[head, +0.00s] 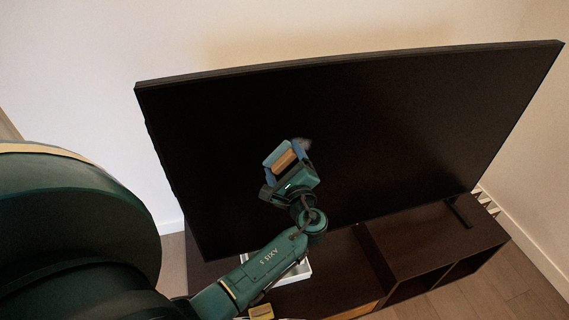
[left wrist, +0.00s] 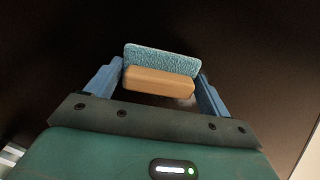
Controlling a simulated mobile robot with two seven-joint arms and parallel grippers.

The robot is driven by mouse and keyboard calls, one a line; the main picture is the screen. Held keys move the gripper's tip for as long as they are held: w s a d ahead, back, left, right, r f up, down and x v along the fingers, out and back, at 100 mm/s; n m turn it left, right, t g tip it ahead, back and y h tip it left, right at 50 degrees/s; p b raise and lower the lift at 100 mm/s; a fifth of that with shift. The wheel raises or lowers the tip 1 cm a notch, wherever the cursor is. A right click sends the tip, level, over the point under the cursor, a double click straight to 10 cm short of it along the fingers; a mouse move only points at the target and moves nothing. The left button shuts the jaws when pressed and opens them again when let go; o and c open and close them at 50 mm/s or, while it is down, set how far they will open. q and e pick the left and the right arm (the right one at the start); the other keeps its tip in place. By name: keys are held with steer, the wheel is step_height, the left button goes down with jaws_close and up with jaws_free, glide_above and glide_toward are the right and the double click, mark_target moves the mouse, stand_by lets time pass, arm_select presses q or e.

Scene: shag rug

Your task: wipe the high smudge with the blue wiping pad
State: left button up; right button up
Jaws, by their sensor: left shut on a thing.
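The blue wiping pad has a blue fuzzy face and a tan block-shaped back. It shows in the head view (head: 284,158) and in the left wrist view (left wrist: 160,82). My left gripper (head: 287,161) is shut on it, with one blue finger at each end of the tan block. The pad is in front of the dark TV screen (head: 400,120); I cannot tell whether it touches the screen. A faint grey smudge (head: 305,143) shows on the screen just beyond the pad's upper right, partly hidden by the gripper. My right gripper is out of view.
The large TV stands on a dark low cabinet (head: 430,240) with open shelves. A white tray-like thing (head: 294,276) lies on the cabinet behind my left forearm, and a small yellow block (head: 261,312) is at the bottom edge. The screen to the right is clear.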

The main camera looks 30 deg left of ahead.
mark_target(309, 148)
arm_select(q)
steer(key=shift+w+d+f+b, duration=0.1)
steer(key=shift+w+d+b, duration=0.6)
steer(key=shift+w+d, duration=0.3)
steer(key=w+d+b, duration=0.2)
steer(key=w, duration=0.1)
steer(key=shift+w+d+f+b, duration=0.1)
steer(key=shift+w+d+b, duration=0.1)
steer(key=shift+d+b, duration=0.1)
steer(key=shift+w+d, duration=0.3)
steer(key=shift+w, duration=0.05)
steer(key=s+a+p, duration=0.3)
steer(key=s, duration=0.1)
steer(key=shift+a+r, duration=0.25)
steer(key=shift+a, duration=0.1)
steer(key=shift+s+a+p, duration=0.8)
steer(key=shift+s+a, duration=0.05)
steer(key=shift+s, duration=0.25)
steer(key=shift+r, duration=0.15)
steer(key=shift+w+d+r, duration=0.1)
steer(key=shift+w+d, duration=0.25)
steer(key=shift+w, duration=0.05)
steer(key=shift+w+d+b, duration=1.55)
steer(key=shift+w+d, duration=0.25)
steer(key=shift+w, duration=0.3)
steer(key=shift+w+d+b, duration=0.4)
steer(key=shift+w, duration=0.1)
steer(key=shift+w+d, duration=0.1)
steer(key=shift+d, duration=0.1)
